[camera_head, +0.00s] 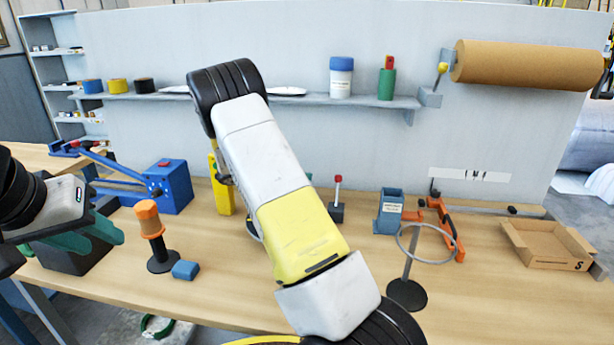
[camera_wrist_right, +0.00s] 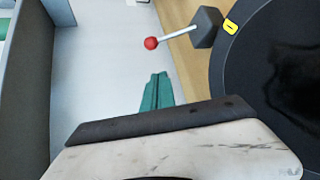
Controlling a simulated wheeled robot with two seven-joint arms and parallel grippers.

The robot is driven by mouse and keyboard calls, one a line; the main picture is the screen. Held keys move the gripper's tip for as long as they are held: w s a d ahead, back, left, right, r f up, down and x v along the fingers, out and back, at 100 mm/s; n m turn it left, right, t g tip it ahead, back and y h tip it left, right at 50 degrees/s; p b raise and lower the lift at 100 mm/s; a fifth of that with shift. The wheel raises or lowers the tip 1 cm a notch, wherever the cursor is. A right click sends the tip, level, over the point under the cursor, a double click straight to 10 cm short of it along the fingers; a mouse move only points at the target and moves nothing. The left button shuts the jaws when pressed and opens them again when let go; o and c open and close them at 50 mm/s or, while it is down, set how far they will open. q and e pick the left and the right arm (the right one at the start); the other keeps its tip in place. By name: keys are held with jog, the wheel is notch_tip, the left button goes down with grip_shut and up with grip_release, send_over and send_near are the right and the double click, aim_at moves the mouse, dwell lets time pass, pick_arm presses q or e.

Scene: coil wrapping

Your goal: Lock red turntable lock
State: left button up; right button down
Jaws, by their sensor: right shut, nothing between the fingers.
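The red turntable lock is a red ball knob (camera_head: 338,179) on a thin pale rod, standing from a dark block (camera_head: 336,212) on the bench, just right of my right arm. In the right wrist view the red knob (camera_wrist_right: 151,43) and the block (camera_wrist_right: 206,28) show beside a large black turntable disc (camera_wrist_right: 280,70). My right gripper (camera_wrist_right: 157,80) has its teal fingers together, empty, below and apart from the knob in that picture. In the head view my right arm hides it and most of the turntable. My left gripper (camera_head: 112,232) has teal fingers at the far left; their gap is unclear.
A blue holder (camera_head: 390,212), an orange frame (camera_head: 446,228) and a ring stand (camera_head: 408,292) stand right of the lock. A cardboard tray (camera_head: 548,246) lies at the right. An orange-topped post (camera_head: 150,218) and a blue block (camera_head: 185,270) are left.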

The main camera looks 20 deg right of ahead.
aim_at(337, 191)
jog(key=shift+w+a+f+n+t+h, duration=0.1)
jog(key=shift+w+f+n+t+h, duration=0.1)
jog(key=shift+w, duration=0.25)
jog(key=shift+w+a+f+n+t+h, duration=0.1)
jog(key=shift+w+f+h, duration=0.1)
jog(key=shift+w, duration=0.25)
jog(key=s+d+f, duration=0.1)
jog(key=s+d, duration=0.1)
jog(key=d, duration=0.7)
jog(key=shift+f, duration=0.2)
